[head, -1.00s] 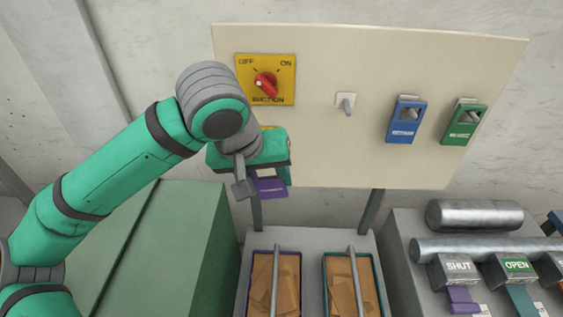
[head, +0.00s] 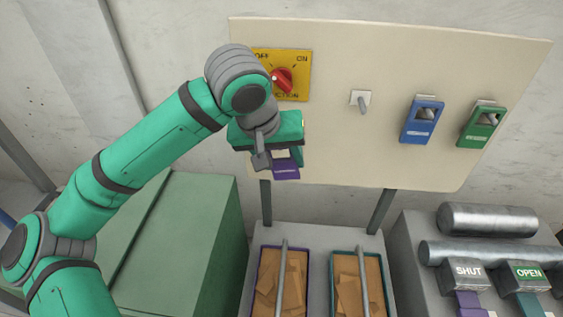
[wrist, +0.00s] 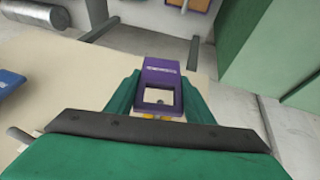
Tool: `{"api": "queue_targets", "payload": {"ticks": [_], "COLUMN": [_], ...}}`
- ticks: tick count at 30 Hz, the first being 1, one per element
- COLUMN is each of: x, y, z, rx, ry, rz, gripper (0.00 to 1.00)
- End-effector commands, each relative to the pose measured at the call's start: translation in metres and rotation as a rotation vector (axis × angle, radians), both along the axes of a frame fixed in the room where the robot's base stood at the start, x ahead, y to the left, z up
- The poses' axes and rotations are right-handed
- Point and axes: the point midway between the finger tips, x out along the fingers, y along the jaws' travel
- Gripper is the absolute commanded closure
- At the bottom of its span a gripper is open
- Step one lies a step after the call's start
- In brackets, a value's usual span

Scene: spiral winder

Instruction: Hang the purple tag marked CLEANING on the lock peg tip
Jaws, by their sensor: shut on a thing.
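The purple tag (head: 286,171) hangs below my gripper (head: 282,151) in the head view, in front of the lower left of the board. In the wrist view the tag (wrist: 160,66) sits between the two green fingers of my gripper (wrist: 158,110), which is shut on it. The tag has a square window and small pale lettering that I cannot read. A grey peg (head: 362,105) on a white plate stands out from the board, bare, right of my gripper. It also shows at the left of the wrist view (wrist: 19,134). The tag is apart from this peg.
The beige board (head: 330,150) also carries a yellow switch plate with a red knob (head: 284,79), partly behind my arm. A blue tag (head: 421,124) and a green tag (head: 481,128) hang at its right. Bins of brown pieces (head: 282,282) stand below.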

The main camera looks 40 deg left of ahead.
Motion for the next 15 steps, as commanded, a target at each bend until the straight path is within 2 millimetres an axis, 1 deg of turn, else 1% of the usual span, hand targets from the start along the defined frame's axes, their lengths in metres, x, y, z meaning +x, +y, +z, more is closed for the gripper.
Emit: {"api": "queue_targets", "payload": {"ticks": [15], "x": [0.023], "y": [0.014], "z": [-0.002], "rx": [-0.001], "ry": [-0.001], "rz": [0.001], "gripper": [0.78]}}
